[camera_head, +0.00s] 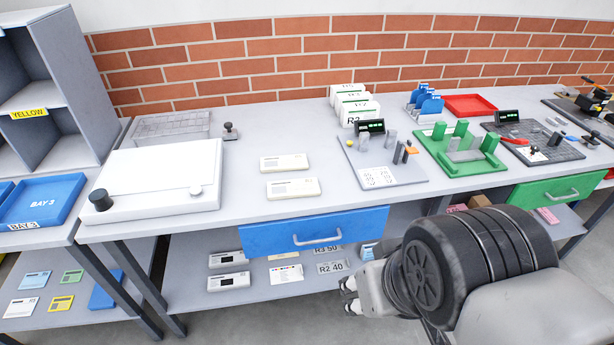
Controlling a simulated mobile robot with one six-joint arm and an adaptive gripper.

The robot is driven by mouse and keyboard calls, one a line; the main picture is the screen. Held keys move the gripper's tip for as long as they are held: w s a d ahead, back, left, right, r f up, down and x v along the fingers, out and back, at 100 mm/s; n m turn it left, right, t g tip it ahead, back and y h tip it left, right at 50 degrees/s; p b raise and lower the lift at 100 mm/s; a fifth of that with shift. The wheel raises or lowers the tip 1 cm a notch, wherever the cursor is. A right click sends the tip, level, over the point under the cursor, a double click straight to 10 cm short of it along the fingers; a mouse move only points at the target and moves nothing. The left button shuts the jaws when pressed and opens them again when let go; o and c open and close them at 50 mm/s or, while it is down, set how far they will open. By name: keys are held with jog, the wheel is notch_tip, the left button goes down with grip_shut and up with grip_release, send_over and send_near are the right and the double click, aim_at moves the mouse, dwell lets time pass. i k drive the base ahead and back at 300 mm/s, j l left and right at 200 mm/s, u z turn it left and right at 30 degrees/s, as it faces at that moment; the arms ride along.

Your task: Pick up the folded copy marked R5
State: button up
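A row of white folded copies (357,112) with green edges stands upright at the back of the long grey table. The front one reads R2; the marks on those behind are partly hidden or too small to read. I cannot make out an R5 mark anywhere. My gripper (350,296) is low in front of the table, below and right of the blue drawer (315,232). Its two fingertips look apart, with nothing seen between them. It is well away from the copies.
Two white boxes (292,189) lie left. The lower shelf (190,295) holds plates and cards. Bare tabletop lies around the boxes.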

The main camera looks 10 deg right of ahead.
aim_at(285, 163)
jog(key=i+j, duration=0.5)
jog(key=i, duration=0.2)
jog(key=i+j, duration=0.55)
jog(key=i+l+z, duration=0.05)
jog(key=i, duration=0.1)
